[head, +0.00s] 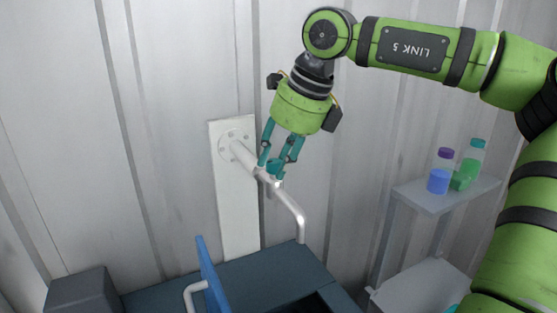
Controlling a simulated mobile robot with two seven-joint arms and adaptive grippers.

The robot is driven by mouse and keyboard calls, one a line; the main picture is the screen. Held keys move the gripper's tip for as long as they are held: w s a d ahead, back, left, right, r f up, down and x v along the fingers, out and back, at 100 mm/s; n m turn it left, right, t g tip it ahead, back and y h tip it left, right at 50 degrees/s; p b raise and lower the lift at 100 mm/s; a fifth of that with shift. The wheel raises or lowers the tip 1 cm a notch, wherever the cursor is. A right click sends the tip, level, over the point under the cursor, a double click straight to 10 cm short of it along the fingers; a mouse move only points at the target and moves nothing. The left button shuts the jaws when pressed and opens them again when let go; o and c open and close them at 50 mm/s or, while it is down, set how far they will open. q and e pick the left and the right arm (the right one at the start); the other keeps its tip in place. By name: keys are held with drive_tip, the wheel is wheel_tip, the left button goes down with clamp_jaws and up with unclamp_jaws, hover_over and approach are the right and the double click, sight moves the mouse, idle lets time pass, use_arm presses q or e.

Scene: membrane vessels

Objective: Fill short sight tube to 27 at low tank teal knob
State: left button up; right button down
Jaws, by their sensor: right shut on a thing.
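A pale tap (294,212) comes out of a white wall plate (237,225) and its spout bends down at the right. My right gripper (272,172) reaches down from above, its teal fingers closed around the top of the tap's valve. A small teal part (277,171) shows between the fingers and appears to be the knob; the fingers hide most of it. No sight tube or scale reading can be made out. My left gripper is not in view.
A dark blue counter (262,271) with a dark opening lies below the spout. A blue upright panel (209,272) and a pale bent pipe (191,294) stand in front. A grey block (82,294) is at left. A wall shelf (440,201) holds bottles (438,181) at right.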

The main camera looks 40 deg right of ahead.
drive_tip(key=c, duration=1)
unclamp_jaws()
drive_tip(key=shift+w+r, duration=0.1)
drive_tip(key=shift+r, duration=0.05)
drive_tip(key=shift+w+d, duration=0.1)
drive_tip(key=v, duration=1.1)
drive_tip(key=shift+s+r, duration=0.3)
drive_tip(key=shift+r, duration=0.05)
